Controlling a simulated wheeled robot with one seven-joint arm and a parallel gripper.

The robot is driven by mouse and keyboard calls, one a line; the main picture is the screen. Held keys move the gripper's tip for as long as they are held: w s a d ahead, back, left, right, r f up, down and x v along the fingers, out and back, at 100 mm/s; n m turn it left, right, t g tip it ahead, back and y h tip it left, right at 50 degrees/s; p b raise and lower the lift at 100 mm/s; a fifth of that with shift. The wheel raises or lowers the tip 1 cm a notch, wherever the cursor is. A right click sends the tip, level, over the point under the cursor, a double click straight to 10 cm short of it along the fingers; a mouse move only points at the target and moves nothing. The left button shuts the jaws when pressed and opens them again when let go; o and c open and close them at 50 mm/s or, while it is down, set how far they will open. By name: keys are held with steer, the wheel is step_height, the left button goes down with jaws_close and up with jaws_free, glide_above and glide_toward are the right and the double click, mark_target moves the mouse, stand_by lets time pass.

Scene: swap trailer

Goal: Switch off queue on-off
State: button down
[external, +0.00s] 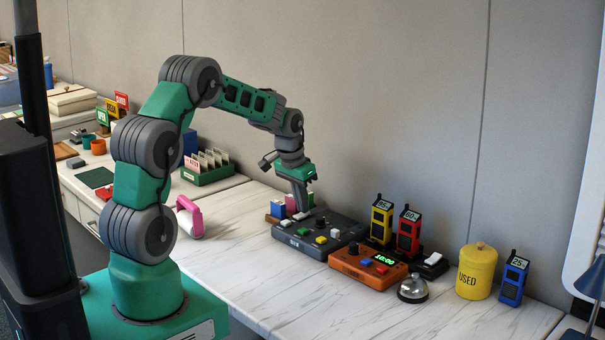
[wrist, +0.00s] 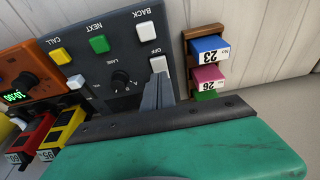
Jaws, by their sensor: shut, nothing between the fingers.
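The queue console is a dark grey box (external: 312,245) on the white counter, with coloured buttons and black knobs. In the wrist view its panel (wrist: 120,48) shows the printed words CALL, NEXT, BACK and OFF. A white switch (wrist: 157,64) sits beside the word OFF, at the console's edge. My gripper (wrist: 158,92) is shut and empty, pointing down with its fingertips right beside this switch. I cannot tell whether they touch it. In the external view my gripper (external: 303,209) is over the back left part of the console. The fingers and palm hide part of the panel.
An orange timer box (external: 352,272) stands right of the console, with yellow (external: 381,222) and red (external: 408,232) handsets behind it. A wooden rack with blue and pink number blocks (wrist: 208,48) is close beside the switch. A bell (external: 413,289) stands farther right.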

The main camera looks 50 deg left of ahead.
step_height(320, 180, up, 5)
steer(key=p, duration=0.3)
steer(key=shift+w+r, duration=0.1)
steer(key=shift+w, duration=0.05)
steer(key=s+b+v, duration=0.2)
steer(key=v, duration=0.6)
steer(key=shift+s, duration=0.1)
steer(key=s+d+f+n+g, duration=0.1)
steer(key=s+d+f, duration=0.1)
steer(key=s+f, duration=0.35)
steer(key=s+d+f+n+g, duration=0.2)
steer(key=s+f, duration=0.1)
steer(key=s, duration=0.6)
steer(key=s+d+r+m, duration=0.1)
steer(key=s+d, duration=0.3)
steer(key=s, duration=0.4)
steer(key=d+r+m+t, duration=0.1)
steer(key=d+r+t, duration=0.2)
steer(key=d+r, duration=0.2)
steer(key=shift+r+m, duration=0.4)
steer(key=shift+r, duration=0.4)
